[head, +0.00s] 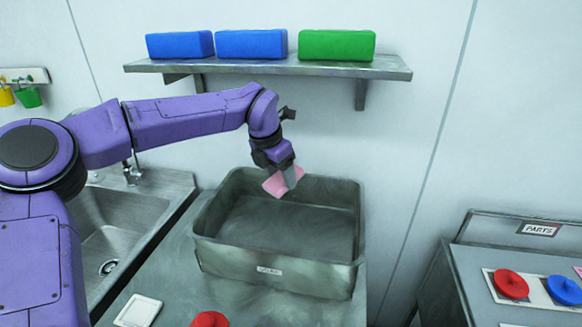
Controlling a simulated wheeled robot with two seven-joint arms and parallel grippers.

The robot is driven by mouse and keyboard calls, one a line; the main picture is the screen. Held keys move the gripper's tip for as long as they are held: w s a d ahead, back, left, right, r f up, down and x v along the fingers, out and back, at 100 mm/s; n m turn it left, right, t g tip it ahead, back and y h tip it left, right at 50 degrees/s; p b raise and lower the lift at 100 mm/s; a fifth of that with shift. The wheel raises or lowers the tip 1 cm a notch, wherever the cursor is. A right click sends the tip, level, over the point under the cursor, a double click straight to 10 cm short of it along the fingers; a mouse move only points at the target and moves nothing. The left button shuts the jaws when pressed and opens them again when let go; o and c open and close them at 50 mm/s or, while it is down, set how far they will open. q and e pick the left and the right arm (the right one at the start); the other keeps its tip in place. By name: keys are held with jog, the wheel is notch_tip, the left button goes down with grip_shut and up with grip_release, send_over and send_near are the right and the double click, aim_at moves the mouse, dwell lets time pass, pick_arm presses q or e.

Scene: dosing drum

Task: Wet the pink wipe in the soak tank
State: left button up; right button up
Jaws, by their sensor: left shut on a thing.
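The pink wipe (273,186) is held in my left gripper (290,178), which is shut on it. Gripper and wipe hang over the back part of the soak tank, near its far rim. The soak tank (225,254) is a grey metal rectangular basin on the counter, with a small label on its front wall. Its inside looks dark and flat; I cannot tell the liquid level. The wipe appears above the tank's floor, but whether it touches any liquid is unclear. My right gripper does not show.
A sink (120,225) with a faucet is left of the tank. A shelf (290,66) above holds two blue blocks and a green block (336,45). A red knob (209,320) and a white square (138,311) are in front. A parts station (470,285) stands right.

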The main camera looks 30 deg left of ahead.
aim_at(275, 189)
pick_arm(q)
jog(key=s, duration=0.1)
jog(key=s+f+b, duration=0.1)
jog(key=s+b, duration=0.1)
jog(key=shift+s+f, duration=0.2)
jog(key=shift+f, duration=0.05)
jog(key=s+a+b+x, duration=0.1)
jog(key=b+x, duration=0.6)
jog(key=x, duration=0.4)
jog(key=shift+f+b, duration=0.3)
jog(key=shift+f, duration=0.15)
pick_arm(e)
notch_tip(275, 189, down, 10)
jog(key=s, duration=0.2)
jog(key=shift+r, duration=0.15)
pick_arm(q)
jog(key=shift+d, duration=0.15)
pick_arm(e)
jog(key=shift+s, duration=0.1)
pick_arm(q)
notch_tip(275, 189, up, 12)
jog(key=p, duration=1)
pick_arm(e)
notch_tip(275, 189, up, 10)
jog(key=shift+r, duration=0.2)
pick_arm(q)
jog(key=shift+p, duration=0.3)
